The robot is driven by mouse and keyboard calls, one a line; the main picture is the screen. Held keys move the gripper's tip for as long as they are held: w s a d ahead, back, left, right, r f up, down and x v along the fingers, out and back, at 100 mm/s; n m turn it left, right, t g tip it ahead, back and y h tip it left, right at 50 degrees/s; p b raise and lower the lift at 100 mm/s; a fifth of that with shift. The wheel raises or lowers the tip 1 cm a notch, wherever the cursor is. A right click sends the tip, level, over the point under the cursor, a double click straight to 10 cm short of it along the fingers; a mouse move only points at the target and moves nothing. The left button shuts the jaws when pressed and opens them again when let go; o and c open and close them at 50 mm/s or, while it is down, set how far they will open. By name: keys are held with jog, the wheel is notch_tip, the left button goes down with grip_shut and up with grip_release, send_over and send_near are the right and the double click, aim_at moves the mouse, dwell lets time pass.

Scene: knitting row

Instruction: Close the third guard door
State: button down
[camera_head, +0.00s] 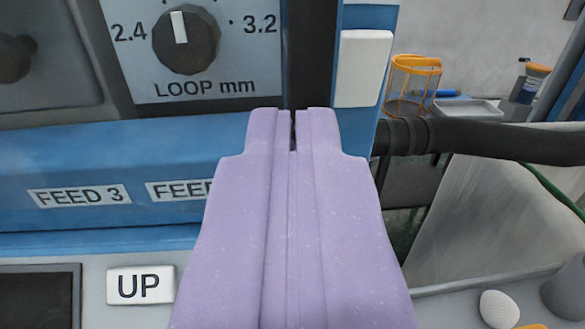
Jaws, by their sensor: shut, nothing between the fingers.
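My gripper (293,118) is pale purple, with its two fingers together and nothing between them. It covers the middle of the camera_head view, in front of a blue machine. Its tips are at the lower end of a dark vertical strip (310,50). Right of that strip is a narrow blue upright panel (370,15) with a white rectangular block (362,68). I cannot tell whether this panel belongs to the third guard door, or whether a door is open. Whether the fingertips touch the machine is unclear. The gripper hides part of the blue front.
A LOOP mm dial (187,39) is at upper left, above a blue rail (100,160) labelled FEED 3. An UP button (140,286) is at lower left. A thick black hose (490,138) crosses at right, before a shelf with an orange wire basket (413,80).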

aim_at(290, 87)
jog(key=shift+w, duration=0.25)
jog(key=w+y+p, duration=0.1)
jog(key=w, duration=0.1)
jog(key=w+n+y, duration=0.1)
jog(key=w, duration=0.2)
jog(key=shift+w+r+p, duration=0.1)
jog(key=shift+r+p, duration=0.05)
jog(key=shift+p, duration=0.25)
jog(key=shift+r, duration=0.1)
